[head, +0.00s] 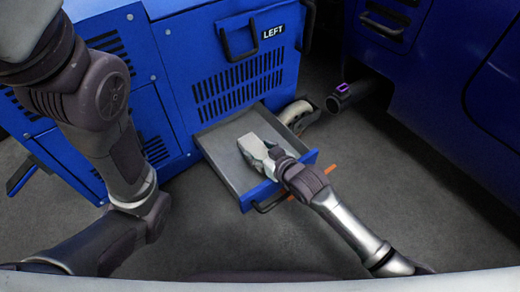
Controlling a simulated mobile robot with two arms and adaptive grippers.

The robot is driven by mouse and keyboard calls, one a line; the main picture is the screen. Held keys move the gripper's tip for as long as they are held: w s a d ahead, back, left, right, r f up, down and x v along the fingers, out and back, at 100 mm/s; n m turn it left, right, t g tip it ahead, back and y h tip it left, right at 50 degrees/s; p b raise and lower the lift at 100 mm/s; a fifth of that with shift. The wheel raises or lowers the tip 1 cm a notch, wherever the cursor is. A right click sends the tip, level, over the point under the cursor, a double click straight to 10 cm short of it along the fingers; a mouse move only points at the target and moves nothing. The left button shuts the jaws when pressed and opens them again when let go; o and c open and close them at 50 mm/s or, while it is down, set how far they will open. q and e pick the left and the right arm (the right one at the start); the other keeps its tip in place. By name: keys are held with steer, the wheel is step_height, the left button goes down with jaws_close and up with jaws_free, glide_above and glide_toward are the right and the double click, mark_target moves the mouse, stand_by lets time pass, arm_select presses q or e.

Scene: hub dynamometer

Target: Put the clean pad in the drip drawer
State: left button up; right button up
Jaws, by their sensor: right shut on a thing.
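The drip drawer (222,160) is pulled out from the lower front of the blue cabinet. It has a grey inside and a blue front with a dark handle. My right gripper (262,150) reaches over the drawer's front edge and is inside or just above the tray. It is shut on a pale, whitish piece (250,144), which looks like the clean pad. The gripper hides part of it, and I cannot tell whether it touches the drawer floor. My left arm shows at the left, but its gripper is out of view.
The blue cabinet (175,60) carries a LEFT label (273,32) and a dark handle. A pale curved part (300,112) sits behind the drawer. A dark tube with a purple ring (343,89) juts from the blue body (440,70) at right. An orange rod (329,169) shows beside my right wrist.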

steer(key=o, duration=1.2)
steer(key=shift+s+f, duration=0.15)
steer(key=shift+f, duration=0.25)
steer(key=shift+c, duration=0.2)
steer(key=shift+r, duration=0.1)
